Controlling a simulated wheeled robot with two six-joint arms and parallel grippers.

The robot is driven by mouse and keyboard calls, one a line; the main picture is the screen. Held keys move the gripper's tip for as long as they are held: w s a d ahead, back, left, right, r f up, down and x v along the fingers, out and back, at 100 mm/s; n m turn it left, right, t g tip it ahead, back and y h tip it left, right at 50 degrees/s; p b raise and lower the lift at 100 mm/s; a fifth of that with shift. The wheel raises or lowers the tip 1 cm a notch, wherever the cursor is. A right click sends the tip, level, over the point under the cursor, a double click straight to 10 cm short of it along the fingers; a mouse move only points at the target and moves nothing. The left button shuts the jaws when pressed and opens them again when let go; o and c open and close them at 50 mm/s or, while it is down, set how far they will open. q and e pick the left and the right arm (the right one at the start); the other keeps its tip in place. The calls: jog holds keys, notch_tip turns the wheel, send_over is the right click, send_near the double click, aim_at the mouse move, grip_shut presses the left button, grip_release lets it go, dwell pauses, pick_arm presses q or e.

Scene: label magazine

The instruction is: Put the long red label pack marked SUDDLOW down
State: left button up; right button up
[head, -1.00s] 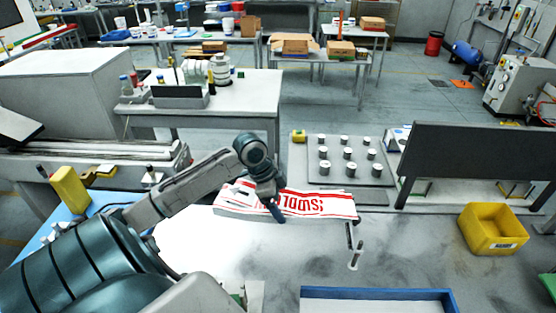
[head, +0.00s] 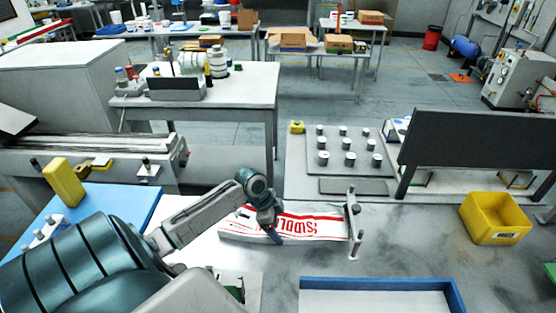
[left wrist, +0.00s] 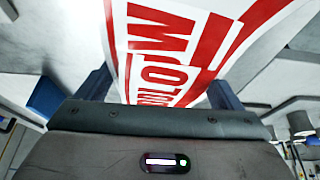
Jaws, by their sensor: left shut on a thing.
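The long red and white label pack marked SUDDLOW (head: 312,225) lies lengthwise across the middle of the head view, over the grey bench. Its right end is beside an upright metal post (head: 352,210). My left gripper (head: 272,230) is shut on the pack near its middle, and hides part of the lettering. In the left wrist view the pack (left wrist: 165,50) runs between the two blue-grey fingers. I cannot tell whether the pack's underside touches the bench. My right gripper is not in view.
A blue-edged tray (head: 380,283) is at the front. A yellow bin (head: 494,218) stands at the right. A plate with several metal knobs (head: 322,174) lies behind the pack, beside a dark panel (head: 480,158).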

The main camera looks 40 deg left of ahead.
pick_arm(q)
jog(key=shift+f, duration=0.1)
jog(key=o, duration=1.3)
jog(key=shift+f, duration=0.1)
jog(key=shift+o, duration=0.2)
jog(key=shift+s+a+r, duration=0.15)
jog(key=shift+a+r, duration=0.05)
jog(key=shift+r, duration=0.4)
jog(key=b+v, duration=0.3)
jog(key=v, duration=0.8)
jog(key=shift+d, duration=0.2)
